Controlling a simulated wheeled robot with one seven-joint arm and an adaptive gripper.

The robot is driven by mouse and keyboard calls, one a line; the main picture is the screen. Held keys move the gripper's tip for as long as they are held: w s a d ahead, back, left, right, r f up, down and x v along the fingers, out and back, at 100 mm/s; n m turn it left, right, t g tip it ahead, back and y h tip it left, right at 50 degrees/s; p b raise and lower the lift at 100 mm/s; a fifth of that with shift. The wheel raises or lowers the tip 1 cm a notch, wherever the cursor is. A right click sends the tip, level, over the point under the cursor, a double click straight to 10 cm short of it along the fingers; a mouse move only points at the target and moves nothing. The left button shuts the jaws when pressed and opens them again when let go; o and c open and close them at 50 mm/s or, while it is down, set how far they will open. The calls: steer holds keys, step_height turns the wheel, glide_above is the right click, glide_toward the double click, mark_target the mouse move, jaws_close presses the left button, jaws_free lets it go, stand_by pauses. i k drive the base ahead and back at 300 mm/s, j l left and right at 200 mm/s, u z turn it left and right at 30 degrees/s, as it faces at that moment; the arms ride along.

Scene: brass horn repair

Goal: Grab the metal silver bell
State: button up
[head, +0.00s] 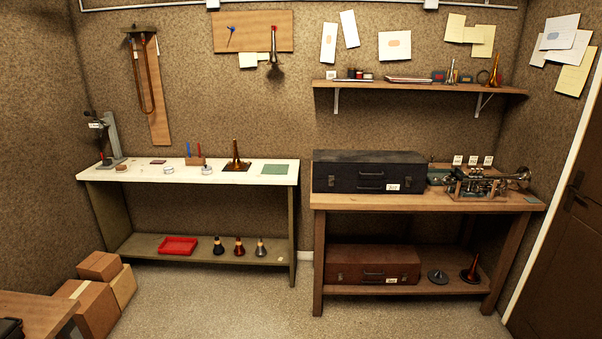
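A dark silver-grey bell shape (274,68) hangs from a wooden board on the back wall, its flare downward. A small silver bell-like piece (451,72) stands on the upper wall shelf at the right. A silver horn (480,181) lies on a stand on the right bench, its flared end pointing right. A grey flared piece (438,276) sits on the right bench's lower shelf. I cannot tell which of these is the metal silver bell. My gripper is not in view.
A white-topped bench (225,176) and a wooden bench (419,201) stand along the back wall. The floor (265,310) before them is clear. Cardboard boxes (98,308) and a wooden surface (36,309) are at lower left. A dark door (566,255) is at right.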

mark_target(273, 59)
steer(key=i+l+u, duration=0.4)
steer(key=i+l, duration=0.25)
steer(key=i, duration=0.3)
steer(key=i+l+u, duration=0.45)
steer(key=i+l, duration=0.6)
steer(key=l, duration=0.2)
steer(key=i+l+u, duration=0.15)
steer(key=l, duration=0.15)
